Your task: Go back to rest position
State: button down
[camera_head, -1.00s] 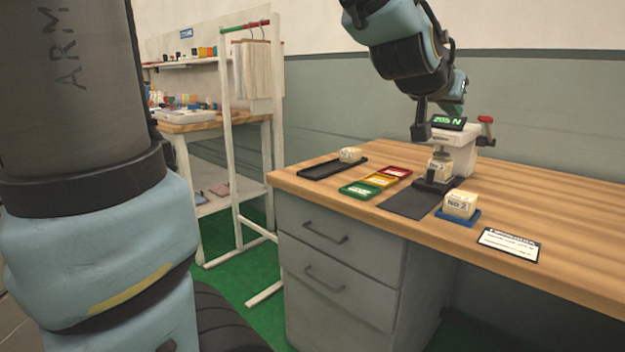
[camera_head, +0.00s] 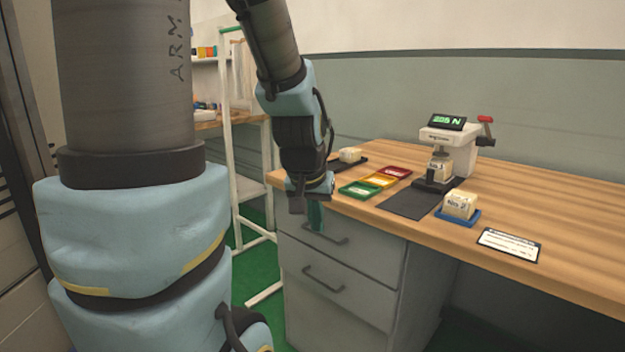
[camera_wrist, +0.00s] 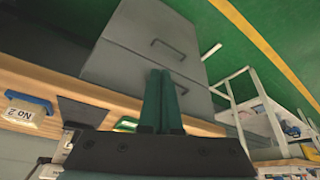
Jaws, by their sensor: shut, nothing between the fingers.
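My gripper (camera_head: 316,216) hangs in front of the left front corner of the wooden table, beside the top drawer. In the wrist view its two green fingers (camera_wrist: 160,102) are side by side, shut with nothing between them. A tester (camera_head: 452,138) with a green display stands on the table, with a small cream block (camera_head: 437,166) in it. A second cream block (camera_head: 460,204), marked No 2, sits on a blue tray (camera_head: 456,219).
The wooden table (camera_head: 530,200) stands over a grey drawer unit (camera_head: 345,290). Green (camera_head: 359,189), yellow (camera_head: 380,180) and red (camera_head: 397,171) trays lie near a dark mat (camera_head: 408,204). A label card (camera_head: 508,245) lies at the front edge. A white rack (camera_head: 229,150) stands at the left.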

jog(key=s+a+f+n+g+y, duration=0.1)
jog(key=s+a+f+n+g, duration=0.15)
jog(key=s+a+f, duration=0.45)
notch_tip(320, 180, up, 18)
jog(key=w+p, duration=0.1)
jog(key=p, duration=1.4)
jog(key=shift+w+a+f, duration=0.15)
jog(key=shift+a+f, duration=0.1)
jog(key=shift+f+m, duration=0.1)
jog(key=shift+m, duration=0.15)
